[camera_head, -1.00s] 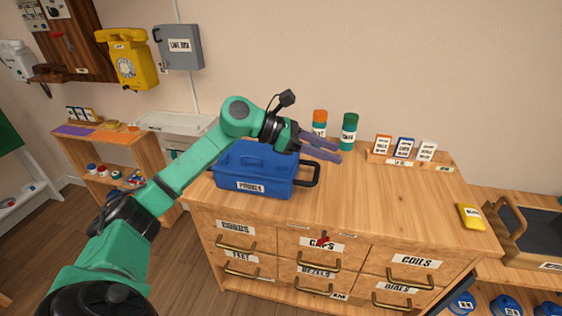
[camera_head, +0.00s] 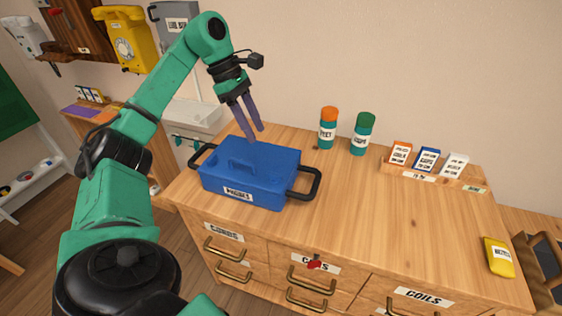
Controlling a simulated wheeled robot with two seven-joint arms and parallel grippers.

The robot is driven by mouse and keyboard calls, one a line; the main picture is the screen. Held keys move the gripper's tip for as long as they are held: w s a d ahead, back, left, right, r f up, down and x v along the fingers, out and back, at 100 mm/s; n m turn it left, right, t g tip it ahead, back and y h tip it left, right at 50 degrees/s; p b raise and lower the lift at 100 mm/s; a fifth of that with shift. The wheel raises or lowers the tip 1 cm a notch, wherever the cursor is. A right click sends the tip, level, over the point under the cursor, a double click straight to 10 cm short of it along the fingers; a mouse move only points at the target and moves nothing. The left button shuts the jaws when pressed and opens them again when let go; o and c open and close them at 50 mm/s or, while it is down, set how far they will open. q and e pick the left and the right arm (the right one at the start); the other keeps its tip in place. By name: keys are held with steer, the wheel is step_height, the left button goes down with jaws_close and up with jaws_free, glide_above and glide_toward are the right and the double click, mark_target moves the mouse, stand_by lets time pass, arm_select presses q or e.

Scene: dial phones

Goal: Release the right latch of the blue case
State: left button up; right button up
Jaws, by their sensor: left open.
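The blue case (camera_head: 268,165) sits shut on the left part of the wooden cabinet top, with a label on its front. A black loop (camera_head: 310,184) sticks out from its right end and another black loop (camera_head: 200,157) from its left end. I cannot make out a separate latch at this size. My left gripper (camera_head: 253,138) is open and empty, fingers pointing down, above or behind the back edge of the case lid. Whether the fingertips touch the case I cannot tell. My right gripper is not in view.
An orange-capped bottle (camera_head: 327,128) and a green-capped bottle (camera_head: 363,134) stand behind and right of the case. A card rack (camera_head: 433,173) stands at the back right, and a yellow pack (camera_head: 498,257) lies at the right edge. The middle of the top (camera_head: 390,230) is clear.

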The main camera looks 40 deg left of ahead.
arm_select(q)
steer(key=b, duration=0.1)
glide_toward(275, 174)
steer(key=shift+s+d+f, duration=0.1)
steer(key=shift+d+f, duration=0.05)
steer(key=shift+f, duration=0.45)
steer(key=shift+s+d+f, duration=0.1)
steer(key=shift+d+f, duration=0.05)
steer(key=shift+f, duration=0.45)
steer(key=x, duration=0.5)
steer(key=shift+w, duration=0.4)
steer(key=shift+d+f, duration=0.2)
steer(key=shift+f, duration=0.25)
jaws_close()
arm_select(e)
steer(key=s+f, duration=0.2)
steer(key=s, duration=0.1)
